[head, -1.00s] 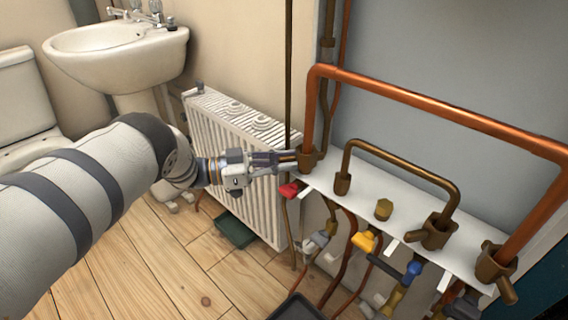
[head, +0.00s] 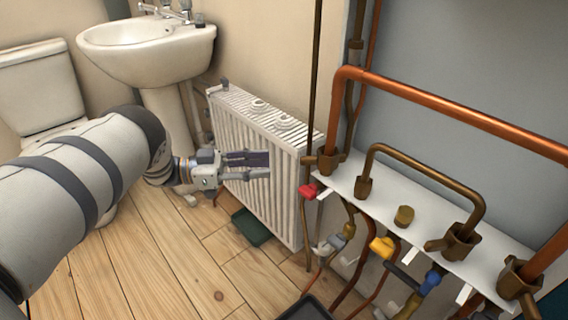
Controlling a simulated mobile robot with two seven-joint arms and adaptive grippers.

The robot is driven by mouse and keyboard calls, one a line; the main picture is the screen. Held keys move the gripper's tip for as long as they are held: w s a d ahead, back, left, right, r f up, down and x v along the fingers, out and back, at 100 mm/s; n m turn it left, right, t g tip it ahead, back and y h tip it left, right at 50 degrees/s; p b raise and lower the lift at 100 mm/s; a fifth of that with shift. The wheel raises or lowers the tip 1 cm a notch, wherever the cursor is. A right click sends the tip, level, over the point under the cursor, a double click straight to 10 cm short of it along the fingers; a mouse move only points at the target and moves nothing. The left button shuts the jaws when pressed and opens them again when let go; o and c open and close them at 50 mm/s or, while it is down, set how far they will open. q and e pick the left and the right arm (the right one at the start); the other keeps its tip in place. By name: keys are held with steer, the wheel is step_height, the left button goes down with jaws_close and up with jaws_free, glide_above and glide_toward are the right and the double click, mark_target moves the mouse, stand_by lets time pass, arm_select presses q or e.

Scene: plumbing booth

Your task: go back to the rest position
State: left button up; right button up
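My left gripper (head: 266,166) is in front of the white radiator (head: 258,195), its fingers pointing right. The two fingers look parted with nothing between them. The gripper is apart from the brown fitting (head: 327,164) at the left end of the copper pipe (head: 450,115). My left arm (head: 75,185) comes in from the left edge, reaching over the floor. My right gripper is not in view.
A white shelf (head: 385,210) carries brown pipes and a brass cap (head: 404,215). Red, yellow and blue valve handles hang below it. A sink (head: 148,45) and toilet (head: 52,90) stand at the back left. A green box (head: 250,227) lies on the wooden floor (head: 180,260).

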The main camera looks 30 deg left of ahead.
arm_select(q)
steer(key=shift+s+a, duration=0.35)
steer(key=shift+a, duration=0.1)
